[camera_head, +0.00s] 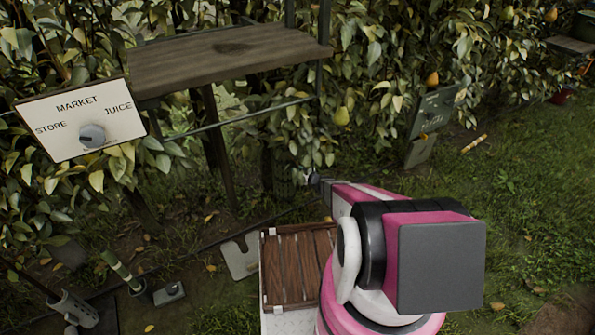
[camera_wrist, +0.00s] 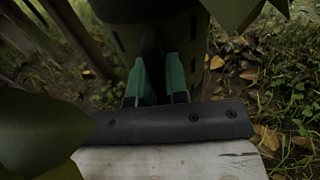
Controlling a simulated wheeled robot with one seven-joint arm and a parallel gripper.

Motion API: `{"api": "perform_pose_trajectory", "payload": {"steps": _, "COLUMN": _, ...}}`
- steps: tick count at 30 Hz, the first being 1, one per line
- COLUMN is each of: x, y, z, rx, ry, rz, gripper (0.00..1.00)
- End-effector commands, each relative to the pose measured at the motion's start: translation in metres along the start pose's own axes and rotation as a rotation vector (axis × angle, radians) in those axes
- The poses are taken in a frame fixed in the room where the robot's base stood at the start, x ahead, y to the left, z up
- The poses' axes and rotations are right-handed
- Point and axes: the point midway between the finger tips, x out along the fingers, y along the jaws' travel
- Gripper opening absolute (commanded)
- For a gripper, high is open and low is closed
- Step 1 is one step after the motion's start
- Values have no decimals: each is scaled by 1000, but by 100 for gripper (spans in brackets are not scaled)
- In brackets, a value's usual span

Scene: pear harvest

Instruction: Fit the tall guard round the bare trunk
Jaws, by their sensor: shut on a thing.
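My gripper (camera_wrist: 158,82) has its green fingertips close together on a dark part of the tall guard in the wrist view. The guard (camera_wrist: 121,32) is a dark tube with small slots, seen from near its top side and cut off by the upper edge. In the head view my gripper (camera_head: 315,179) is at the hedge, beside a dark ribbed upright shape (camera_head: 285,187) that looks like the guard, partly behind leaves. I cannot make out the bare trunk or whether the guard is around it.
A wooden shelf (camera_head: 200,65) on a dark frame stands at the hedge. A slatted crate (camera_head: 290,265) is left of my arm. A grey tube (camera_head: 75,309) and a green tube (camera_head: 121,270) stand lower left. Leaves crowd the wrist view; open grass lies right.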

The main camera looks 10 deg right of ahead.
Motion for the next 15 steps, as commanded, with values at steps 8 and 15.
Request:
{"api": "perform_pose_trajectory", "payload": {"steps": 8, "x": 17, "y": 0, "z": -6, "rx": 1, "ry": -2, "rz": 1, "gripper": 0}}
{"api": "perform_pose_trajectory", "payload": {"steps": 15, "x": 30, "y": 0, "z": -12, "rx": 0, "ry": -1, "rz": 1, "gripper": 0}}
